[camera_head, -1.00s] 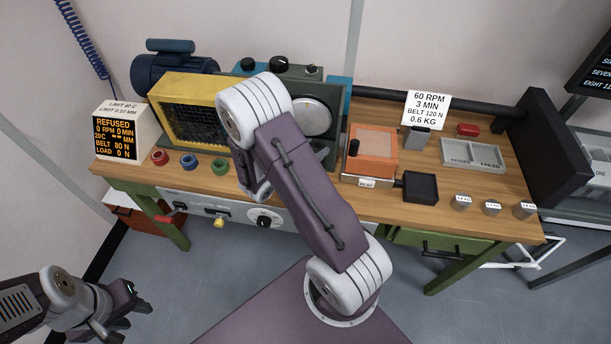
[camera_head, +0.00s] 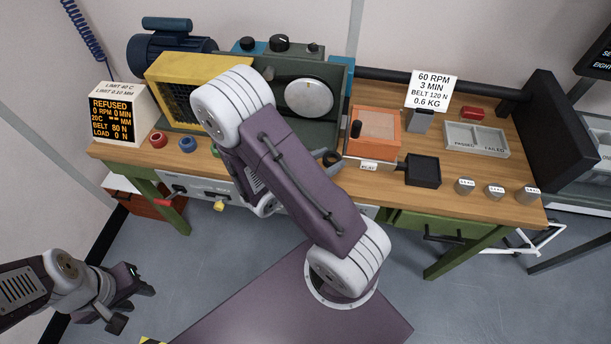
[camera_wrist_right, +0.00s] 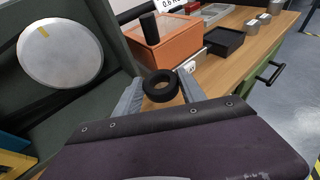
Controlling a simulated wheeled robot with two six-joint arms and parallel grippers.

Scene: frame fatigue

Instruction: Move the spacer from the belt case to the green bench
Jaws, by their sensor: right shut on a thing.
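The spacer appears to be a black ring (camera_wrist_right: 160,85), held between the two fingers of my right gripper (camera_wrist_right: 160,92) in the right wrist view. In the head view the ring (camera_head: 332,158) shows just past my right forearm, which hides most of that gripper. It is in front of the lower right of the dark green case (camera_head: 338,95) with a silver disc, likely the belt case. I cannot tell whether it touches the bench. The green bench (camera_head: 460,200) has a wooden top and green legs. My left gripper (camera_head: 130,300) is open and empty, low at the left, away from the bench.
An orange box (camera_head: 375,135) and a black tray (camera_head: 423,170) stand right of the ring. A grey divided tray (camera_head: 476,139) and several small weights (camera_head: 496,191) are farther right. Red (camera_head: 158,139) and blue (camera_head: 187,143) rings lie on the left. A yellow guard (camera_head: 190,85) stands behind.

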